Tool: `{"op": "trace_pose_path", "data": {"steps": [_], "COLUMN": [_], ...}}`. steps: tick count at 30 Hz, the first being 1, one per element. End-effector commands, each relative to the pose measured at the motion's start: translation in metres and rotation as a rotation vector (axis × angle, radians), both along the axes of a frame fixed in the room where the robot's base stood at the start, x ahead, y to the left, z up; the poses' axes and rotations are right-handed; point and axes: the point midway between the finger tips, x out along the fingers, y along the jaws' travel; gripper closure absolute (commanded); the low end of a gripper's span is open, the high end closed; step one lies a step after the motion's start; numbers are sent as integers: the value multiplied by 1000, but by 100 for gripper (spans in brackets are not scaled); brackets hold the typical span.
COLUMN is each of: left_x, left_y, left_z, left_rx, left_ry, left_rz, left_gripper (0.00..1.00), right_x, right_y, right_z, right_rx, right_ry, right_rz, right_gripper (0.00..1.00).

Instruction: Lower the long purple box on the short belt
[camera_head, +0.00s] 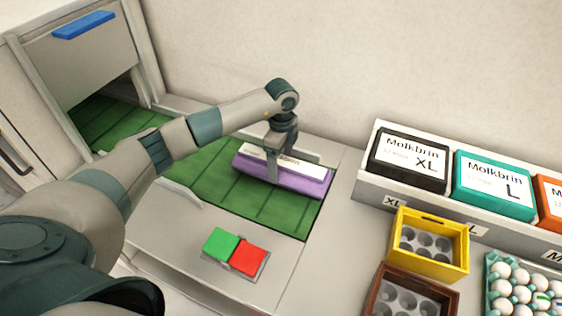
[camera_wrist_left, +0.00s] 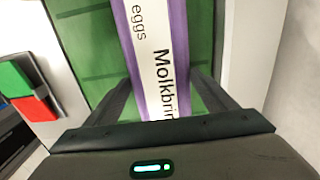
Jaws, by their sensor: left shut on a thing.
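The long purple box (camera_head: 300,184) with a white label lies lengthwise across the green short belt (camera_head: 215,185), near its right end. My left gripper (camera_head: 272,178) reaches down over the box and is shut on its sides. In the left wrist view the box (camera_wrist_left: 139,60) runs between the two fingers (camera_wrist_left: 165,100), with the words "eggs" and "Molkbrin" on its label. The belt (camera_wrist_left: 85,45) shows beneath it. I cannot tell whether the box's underside touches the belt. My right gripper is not in view.
A green button (camera_head: 220,244) and a red button (camera_head: 248,258) sit in front of the belt. At right are a rack (camera_head: 372,190) of labelled boxes, a yellow crate (camera_head: 431,266), a brown crate (camera_head: 378,301) and an egg tray (camera_head: 490,290). A wall stands behind.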

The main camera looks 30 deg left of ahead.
Motion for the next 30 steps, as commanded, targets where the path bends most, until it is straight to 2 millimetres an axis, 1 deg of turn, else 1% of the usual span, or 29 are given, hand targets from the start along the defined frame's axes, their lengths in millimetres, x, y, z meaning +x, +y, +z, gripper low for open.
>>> {"op": "trace_pose_path", "data": {"steps": [30], "left_x": [1], "left_y": [0], "left_z": [-7], "left_rx": [-1], "left_ry": [-2], "left_rz": [0], "left_gripper": [71], "right_x": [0], "right_y": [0], "right_z": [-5], "right_rx": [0], "right_ry": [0], "right_rz": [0], "right_gripper": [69]}}
